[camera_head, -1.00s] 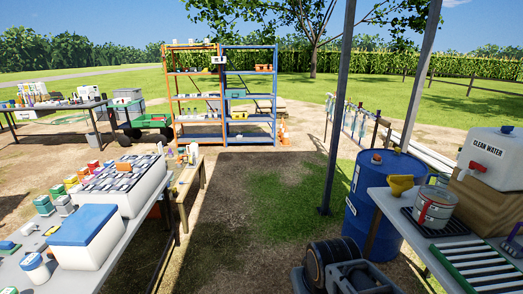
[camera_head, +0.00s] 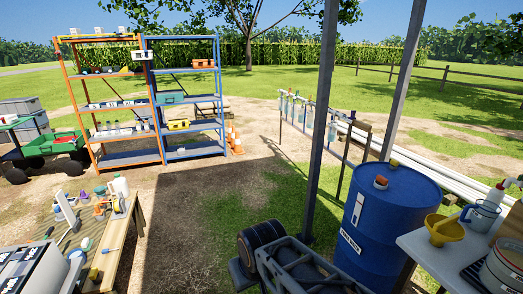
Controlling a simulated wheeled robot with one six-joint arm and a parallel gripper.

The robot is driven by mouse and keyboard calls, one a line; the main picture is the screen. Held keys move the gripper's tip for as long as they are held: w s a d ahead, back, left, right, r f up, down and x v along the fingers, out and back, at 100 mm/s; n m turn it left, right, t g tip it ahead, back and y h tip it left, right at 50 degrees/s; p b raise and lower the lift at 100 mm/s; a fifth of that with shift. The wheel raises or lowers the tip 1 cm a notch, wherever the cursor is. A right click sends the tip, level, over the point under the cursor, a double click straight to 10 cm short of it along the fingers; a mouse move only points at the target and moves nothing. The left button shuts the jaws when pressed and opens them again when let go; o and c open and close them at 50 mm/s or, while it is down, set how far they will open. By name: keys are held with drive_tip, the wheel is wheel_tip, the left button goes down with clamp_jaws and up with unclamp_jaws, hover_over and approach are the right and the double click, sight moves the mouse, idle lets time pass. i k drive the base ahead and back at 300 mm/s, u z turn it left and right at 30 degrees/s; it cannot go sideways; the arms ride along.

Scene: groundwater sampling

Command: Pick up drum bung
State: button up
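A blue drum (camera_head: 373,237) stands upright right of centre, with white labels on its side. A small orange-red bung (camera_head: 380,182) sits on the near part of its top. A smaller yellowish piece (camera_head: 394,163) shows near the far rim of the top. Dark links of my own arm show at the bottom centre, left of the drum. My gripper's fingers are not visible, and nothing touches the bung.
A grey table (camera_head: 415,244) at the right bears a yellow funnel (camera_head: 444,230) and a jug (camera_head: 480,217). A grey post (camera_head: 323,110) rises left of the drum. A wooden table (camera_head: 121,240) stands at left. Orange and blue shelves (camera_head: 182,151) stand behind open ground.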

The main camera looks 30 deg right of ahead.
sight(381, 181)
drive_tip(key=z, duration=0.2)
drive_tip(key=i, duration=2.05)
drive_tip(key=z, duration=1.15)
drive_tip(key=i, duration=1.05)
drive_tip(key=z, duration=1.75)
drive_tip(key=i, duration=0.7)
drive_tip(key=z, duration=0.4)
